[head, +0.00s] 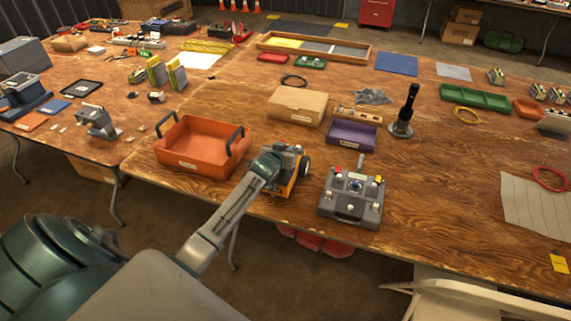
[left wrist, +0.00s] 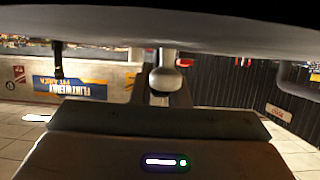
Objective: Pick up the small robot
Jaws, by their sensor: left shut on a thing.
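The small robot (head: 292,178) is orange with dark wheels, at the front edge of the near table in the head view, between the orange bin and the grey control box. My left gripper (head: 272,164) reaches it from the lower left and is shut on it. The gripper and arm cover its left and upper parts, and the fingertips are hard to make out. I cannot tell whether the small robot touches the table. My right gripper is not in view.
An orange bin (head: 204,168) with dark handles stands close on the left. A grey control box (head: 351,205) with knobs is close on the right. Behind are a cardboard box (head: 297,108), a purple tray (head: 352,139) and a black upright tool (head: 404,112). The table's right front is mostly clear.

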